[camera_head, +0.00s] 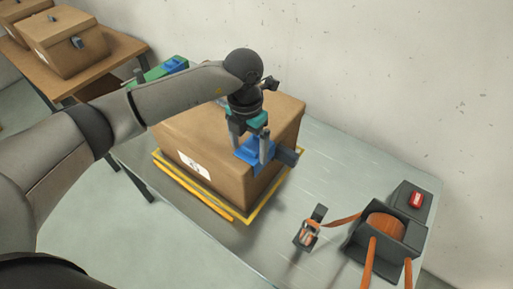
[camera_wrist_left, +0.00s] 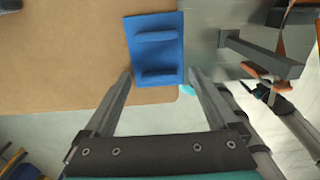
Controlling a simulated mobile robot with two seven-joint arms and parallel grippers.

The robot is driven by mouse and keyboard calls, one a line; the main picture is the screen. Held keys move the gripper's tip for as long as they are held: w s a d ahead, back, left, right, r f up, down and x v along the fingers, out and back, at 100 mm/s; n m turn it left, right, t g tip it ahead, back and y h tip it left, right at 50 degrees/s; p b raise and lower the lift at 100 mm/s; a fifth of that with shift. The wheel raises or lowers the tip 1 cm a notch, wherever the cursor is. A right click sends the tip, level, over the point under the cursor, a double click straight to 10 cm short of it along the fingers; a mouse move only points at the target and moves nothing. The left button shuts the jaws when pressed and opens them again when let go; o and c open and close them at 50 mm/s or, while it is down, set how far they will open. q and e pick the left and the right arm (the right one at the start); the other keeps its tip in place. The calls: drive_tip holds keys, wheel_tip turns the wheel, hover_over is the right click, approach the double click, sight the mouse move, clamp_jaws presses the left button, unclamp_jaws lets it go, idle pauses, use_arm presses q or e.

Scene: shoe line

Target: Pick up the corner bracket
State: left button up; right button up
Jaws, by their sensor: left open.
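The blue corner bracket (camera_head: 248,152) lies at the near right corner of the top of a cardboard box (camera_head: 217,160). In the left wrist view the bracket (camera_wrist_left: 156,48) is a blue plate with two raised ribs, at the box's corner. My left gripper (camera_head: 252,146) points down over the bracket. In the left wrist view its open fingers (camera_wrist_left: 161,74) reach toward the bracket's near end, one on each side, with nothing seen held between them. Whether the fingers touch the bracket I cannot tell. My right gripper is not seen.
The box stands on a yellow frame (camera_head: 240,216) on a grey table (camera_head: 345,165). A grey arm-like part (camera_head: 289,156) juts out beside the box corner. A dark holder with an orange strap roll (camera_head: 385,226) and a red-buttoned box (camera_head: 416,200) stand at right.

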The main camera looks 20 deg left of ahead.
use_arm(q)
clamp_jaws()
idle(0.7)
drive_tip(key=shift+r, duration=0.15)
